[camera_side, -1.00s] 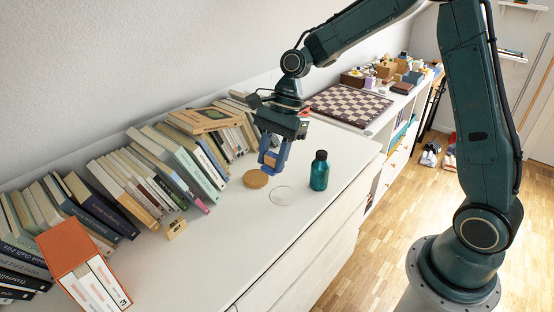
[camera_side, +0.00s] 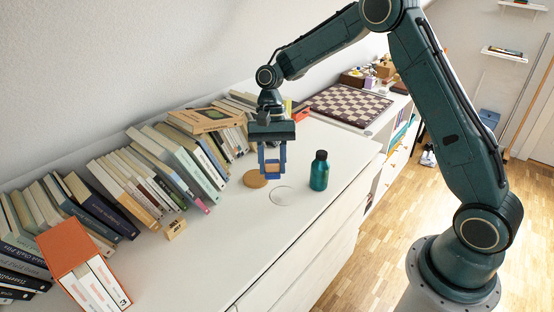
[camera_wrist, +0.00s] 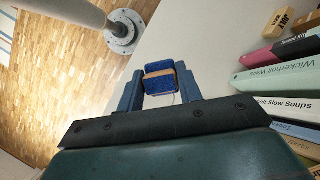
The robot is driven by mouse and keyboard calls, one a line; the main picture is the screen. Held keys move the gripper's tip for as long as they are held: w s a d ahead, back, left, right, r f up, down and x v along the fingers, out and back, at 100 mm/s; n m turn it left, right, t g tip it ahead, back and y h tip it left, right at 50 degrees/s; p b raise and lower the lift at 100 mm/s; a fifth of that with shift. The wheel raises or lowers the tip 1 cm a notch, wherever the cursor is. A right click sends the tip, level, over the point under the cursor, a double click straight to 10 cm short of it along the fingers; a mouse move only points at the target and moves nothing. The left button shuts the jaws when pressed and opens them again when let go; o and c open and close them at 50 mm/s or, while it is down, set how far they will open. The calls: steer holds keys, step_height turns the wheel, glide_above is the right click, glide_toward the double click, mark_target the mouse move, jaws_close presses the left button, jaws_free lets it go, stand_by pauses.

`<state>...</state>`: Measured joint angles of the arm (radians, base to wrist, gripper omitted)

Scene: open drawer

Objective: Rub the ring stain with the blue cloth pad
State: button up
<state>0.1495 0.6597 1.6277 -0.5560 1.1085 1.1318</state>
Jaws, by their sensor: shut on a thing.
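My gripper (camera_side: 272,170) is shut on the blue cloth pad, pointing down over the white dresser top. In the wrist view the pad (camera_wrist: 159,87) is blue with a tan band across it, held between the two blue fingers (camera_wrist: 160,90). In the side view the fingers partly hide the pad. The ring stain (camera_side: 281,205) is a faint pale circle on the white top, just in front of my gripper and slightly right. Whether the pad touches the top is hard to tell; it looks close above it.
A round cork coaster (camera_side: 255,179) lies just left of my gripper. A teal bottle (camera_side: 319,171) with a black cap stands right of the stain. Books (camera_side: 178,165) and a small wooden block (camera_side: 176,229) line the left. The front of the top is clear.

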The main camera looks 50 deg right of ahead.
steer(key=f+n, duration=0.1)
steer(key=n, duration=0.1)
steer(key=w+d+f+n+h, duration=0.1)
steer(key=n, duration=0.1)
steer(key=shift+d+g+h, duration=0.15)
steer(key=shift+g+h, duration=0.15)
steer(key=shift+g, duration=0.1)
steer(key=w+d+f+n+h, duration=0.1)
steer(key=d+f+n+h, duration=0.2)
steer(key=n, duration=1.1)
step_height(320, 180, down, 2)
steer(key=shift+t+h, duration=0.4)
steer(key=shift+h, duration=0.7)
steer(key=shift+d, duration=0.1)
